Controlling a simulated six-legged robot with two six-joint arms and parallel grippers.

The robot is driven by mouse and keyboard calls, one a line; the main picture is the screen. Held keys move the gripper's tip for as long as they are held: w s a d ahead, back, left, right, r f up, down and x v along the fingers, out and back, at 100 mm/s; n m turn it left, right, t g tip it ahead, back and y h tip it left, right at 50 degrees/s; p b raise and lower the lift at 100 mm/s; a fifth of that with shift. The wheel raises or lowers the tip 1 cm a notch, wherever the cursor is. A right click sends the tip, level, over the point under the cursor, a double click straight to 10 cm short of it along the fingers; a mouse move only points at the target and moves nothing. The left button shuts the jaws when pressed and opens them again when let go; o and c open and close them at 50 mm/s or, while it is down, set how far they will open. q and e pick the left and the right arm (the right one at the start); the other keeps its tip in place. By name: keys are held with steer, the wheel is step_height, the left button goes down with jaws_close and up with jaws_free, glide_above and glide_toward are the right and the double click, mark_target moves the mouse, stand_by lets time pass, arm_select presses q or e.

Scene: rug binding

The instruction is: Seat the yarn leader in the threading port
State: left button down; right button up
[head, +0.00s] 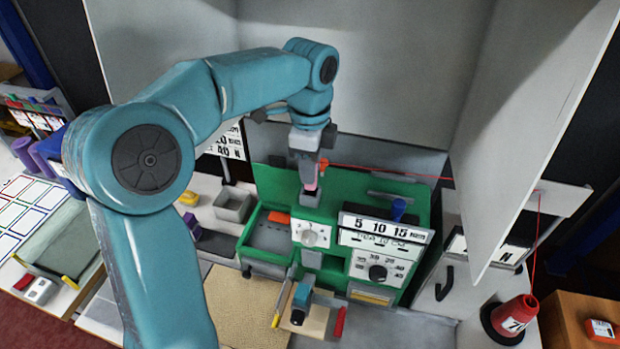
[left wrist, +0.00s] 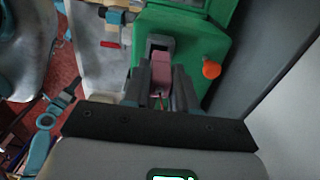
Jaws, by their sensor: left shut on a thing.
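My left gripper (head: 307,178) points down over the green binding machine (head: 270,184). It is shut on a small pink piece, which appears to be the yarn leader (left wrist: 161,71). In the left wrist view the leader sits between both fingers (left wrist: 160,88). Its far end is at a grey block with a dark opening, apparently the threading port (left wrist: 158,41). The grey block also shows below the fingertips in the head view (head: 306,199). I cannot tell how deep the leader is in it. My right gripper is not in view.
Red yarn (head: 390,173) stretches from the machine to the right, then down to a red cone (head: 515,314). An orange knob (left wrist: 211,70) stands beside the fingers. A blue knob (head: 398,209) and a number plate (head: 385,229) are right of the port. Grey panels rise behind.

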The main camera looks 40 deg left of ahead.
mark_target(310, 188)
arm_select(q)
steer(key=f, duration=0.3)
steer(key=shift+s+d+f, duration=0.25)
steer(key=shift+s, duration=0.1)
steer(key=shift+w+a+f, duration=0.25)
steer(key=shift+w+f, duration=0.05)
steer(key=shift+w, duration=0.05)
steer(key=shift+s, duration=0.15)
steer(key=c, duration=1.1)
jaws_free()
steer(key=shift+r, duration=0.1)
steer(key=shift+c, duration=0.2)
steer(key=shift+o, duration=1.2)
step_height(310, 188, up, 12)
steer(key=shift+r+p, duration=0.1)
steer(key=shift+p, duration=0.25)
